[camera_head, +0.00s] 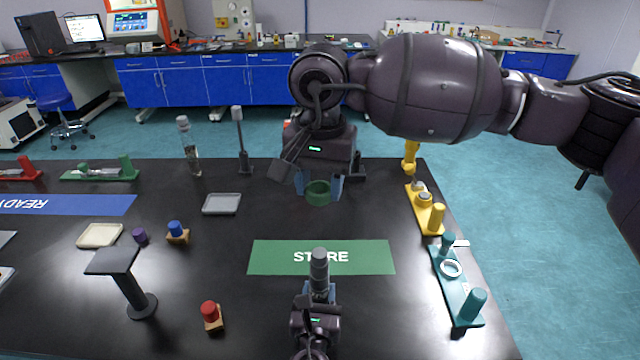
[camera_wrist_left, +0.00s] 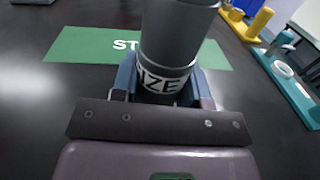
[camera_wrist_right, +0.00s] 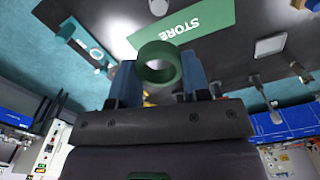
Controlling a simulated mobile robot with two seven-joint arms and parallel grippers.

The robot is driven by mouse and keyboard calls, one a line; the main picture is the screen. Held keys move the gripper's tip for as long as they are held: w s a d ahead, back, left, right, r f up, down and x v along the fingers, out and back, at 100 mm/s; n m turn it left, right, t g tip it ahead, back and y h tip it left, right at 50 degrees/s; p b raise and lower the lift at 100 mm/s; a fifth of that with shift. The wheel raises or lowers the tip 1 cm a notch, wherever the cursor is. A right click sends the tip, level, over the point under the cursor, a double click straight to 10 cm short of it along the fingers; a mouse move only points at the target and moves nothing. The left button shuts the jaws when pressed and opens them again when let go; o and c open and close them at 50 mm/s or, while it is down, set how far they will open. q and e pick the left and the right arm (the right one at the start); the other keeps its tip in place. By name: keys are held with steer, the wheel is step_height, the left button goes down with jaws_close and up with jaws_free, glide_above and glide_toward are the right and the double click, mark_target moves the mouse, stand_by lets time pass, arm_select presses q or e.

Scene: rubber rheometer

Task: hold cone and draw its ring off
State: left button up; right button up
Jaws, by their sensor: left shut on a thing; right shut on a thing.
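The grey cone (camera_head: 319,262) stands upright in my left gripper (camera_head: 319,291), at the near edge of the green STORE mat (camera_head: 270,258). In the left wrist view the cone (camera_wrist_left: 178,35) has a white lettered band between the blue-grey fingers, ending in "IZE". My left gripper is shut on it. My right gripper (camera_head: 322,186) is shut on a green ring (camera_head: 318,197) beyond the mat. In the right wrist view the ring (camera_wrist_right: 178,70) is between the two fingers with its hole open. Ring and cone are apart. The cone's lower end is hidden by the gripper.
A yellow stand (camera_head: 423,210) and a teal stand (camera_head: 459,290) with a white ring are at the right. A grey tray (camera_head: 222,204), a cream tray (camera_head: 100,236) and a dark pedestal (camera_head: 128,285) are at the left. The STORE mat is bare.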

arm_select(q)
steer(key=shift+f, duration=0.1)
steer(key=o, duration=1.3)
